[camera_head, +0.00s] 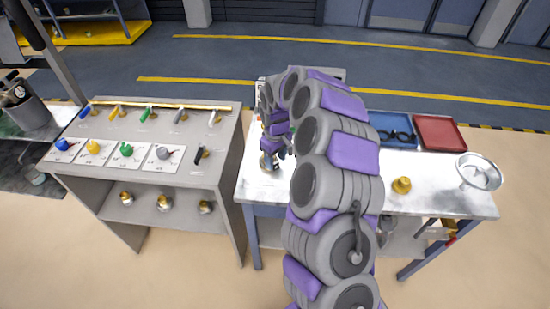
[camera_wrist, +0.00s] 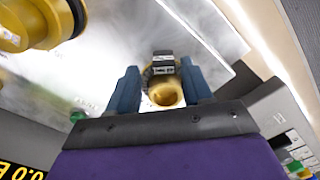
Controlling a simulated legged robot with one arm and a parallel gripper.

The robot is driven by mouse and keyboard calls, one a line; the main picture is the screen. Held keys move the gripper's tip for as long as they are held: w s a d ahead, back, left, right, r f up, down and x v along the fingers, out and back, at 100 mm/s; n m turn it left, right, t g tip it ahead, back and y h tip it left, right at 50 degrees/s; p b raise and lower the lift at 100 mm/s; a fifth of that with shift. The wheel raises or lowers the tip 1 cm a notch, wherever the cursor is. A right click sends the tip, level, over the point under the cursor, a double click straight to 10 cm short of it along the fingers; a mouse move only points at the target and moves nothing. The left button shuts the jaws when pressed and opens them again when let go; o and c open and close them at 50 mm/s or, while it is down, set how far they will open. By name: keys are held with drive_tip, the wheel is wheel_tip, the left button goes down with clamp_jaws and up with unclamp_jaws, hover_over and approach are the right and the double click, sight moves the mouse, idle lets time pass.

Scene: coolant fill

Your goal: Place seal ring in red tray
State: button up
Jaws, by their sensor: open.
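The red tray (camera_head: 440,133) lies at the back right of the table and looks empty. Dark rings (camera_head: 397,136) lie in the blue tray (camera_head: 374,120) to its left. My gripper (camera_head: 270,158) is low over the table's left part, away from both trays. In the wrist view my gripper (camera_wrist: 160,88) is open, with one finger on each side of a small brass part (camera_wrist: 166,94). A dark ribbed piece (camera_wrist: 163,64) sits at the brass part's far side. I cannot tell whether it is a seal ring, or whether the fingers touch anything.
A brass fitting (camera_head: 401,186) and a metal bowl (camera_head: 479,172) stand on the table's right part. My arm hides the table's middle. A grey shelf unit (camera_head: 222,130) with valves stands to the left. A large yellow part (camera_wrist: 28,24) shows in the wrist view.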

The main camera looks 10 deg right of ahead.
wheel_tip(320, 180, up, 18)
drive_tip(key=p, duration=0.4)
drive_tip(key=shift+w+d+f, duration=0.2)
drive_tip(key=shift+d+f, duration=0.05)
drive_tip(key=shift+d, duration=0.1)
